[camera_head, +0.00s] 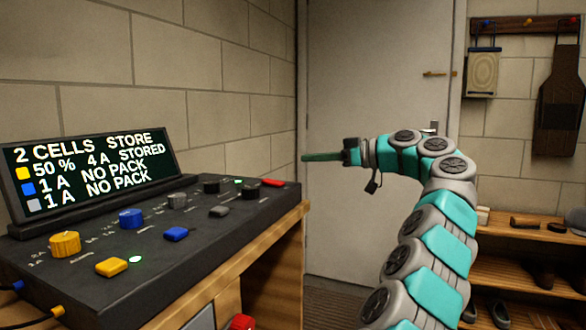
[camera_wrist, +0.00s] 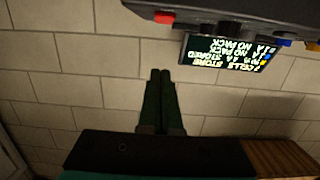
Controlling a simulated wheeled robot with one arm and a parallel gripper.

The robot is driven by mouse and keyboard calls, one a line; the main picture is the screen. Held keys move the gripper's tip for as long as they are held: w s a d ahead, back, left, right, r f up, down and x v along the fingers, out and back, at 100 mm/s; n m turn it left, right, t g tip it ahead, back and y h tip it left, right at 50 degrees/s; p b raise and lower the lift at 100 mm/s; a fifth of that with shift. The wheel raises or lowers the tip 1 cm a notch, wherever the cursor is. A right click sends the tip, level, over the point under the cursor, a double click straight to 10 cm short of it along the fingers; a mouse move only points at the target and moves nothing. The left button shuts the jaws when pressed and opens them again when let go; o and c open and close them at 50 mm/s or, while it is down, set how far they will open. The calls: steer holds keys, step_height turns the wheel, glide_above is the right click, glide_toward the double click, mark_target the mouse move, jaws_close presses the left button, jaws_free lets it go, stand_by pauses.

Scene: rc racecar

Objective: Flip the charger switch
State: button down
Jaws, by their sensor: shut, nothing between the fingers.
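The charger (camera_head: 150,280) is a dark console on a wooden bench. Its screen (camera_head: 90,165) reads "2 CELLS STORE", "50% 4A STORED" and two "NO PACK" lines. A red switch (camera_head: 273,182) sits at its far right end. Yellow (camera_head: 111,267), blue (camera_head: 176,233) and grey (camera_head: 219,211) buttons line the front. My gripper (camera_head: 306,158) has thin green fingers, is shut and empty, and points left, apart from the charger. In the wrist view, upside down, the fingertips (camera_wrist: 160,75) show below the red switch (camera_wrist: 164,17) and the screen (camera_wrist: 226,50).
Yellow (camera_head: 65,244), blue (camera_head: 131,218), grey (camera_head: 178,201) and black (camera_head: 211,187) knobs stand up from the console. A green light (camera_head: 135,260) glows beside the yellow button. A brick wall (camera_head: 200,60) is behind, a door (camera_head: 375,70) beyond the arm, and a shoe shelf (camera_head: 515,270) at right.

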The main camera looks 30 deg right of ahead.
glide_above(278, 182)
step_height(278, 182, down, 2)
steer(key=shift+s, duration=0.1)
steer(key=shift+f, duration=1.55)
